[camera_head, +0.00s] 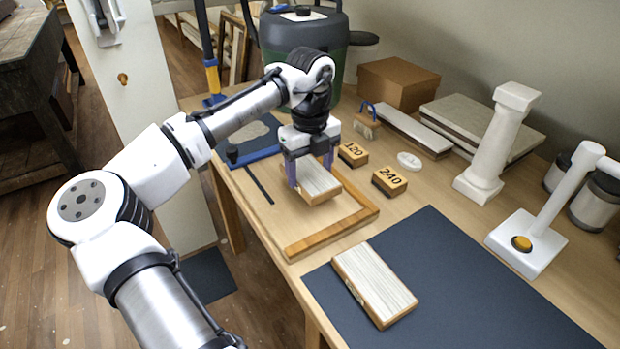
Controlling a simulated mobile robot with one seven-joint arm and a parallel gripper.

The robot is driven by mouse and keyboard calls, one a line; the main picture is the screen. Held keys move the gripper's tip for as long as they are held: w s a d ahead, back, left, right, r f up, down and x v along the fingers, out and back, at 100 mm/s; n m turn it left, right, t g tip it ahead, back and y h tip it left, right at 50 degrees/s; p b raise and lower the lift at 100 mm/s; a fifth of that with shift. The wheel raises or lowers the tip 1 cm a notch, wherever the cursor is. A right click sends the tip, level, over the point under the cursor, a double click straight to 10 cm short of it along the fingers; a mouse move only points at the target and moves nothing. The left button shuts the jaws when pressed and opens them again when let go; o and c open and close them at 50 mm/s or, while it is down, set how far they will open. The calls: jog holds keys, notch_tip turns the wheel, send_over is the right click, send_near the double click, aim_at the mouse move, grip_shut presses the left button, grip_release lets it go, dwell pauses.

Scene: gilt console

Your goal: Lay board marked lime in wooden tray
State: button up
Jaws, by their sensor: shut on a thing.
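My gripper (310,174) points down with its purple fingers shut on a pale-topped wooden board (318,185). The held board is over the inside of the wooden tray (331,233), toward its far side. I cannot tell whether it touches the tray's floor. A second pale-topped board (375,284) lies on the dark mat (470,275), in front and to the right of the tray. No lime mark is legible on either board.
Blocks marked 120 (353,154) and 240 (389,181) stand right of the tray. A white column (497,145) and a white stand (527,243) are further right. A dark green container (305,35) stands behind. The mat's right part is clear.

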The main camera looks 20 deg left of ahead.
aim_at(310, 173)
jog(key=shift+f, duration=1.55)
jog(key=shift+f, duration=0.1)
jog(key=o, duration=1)
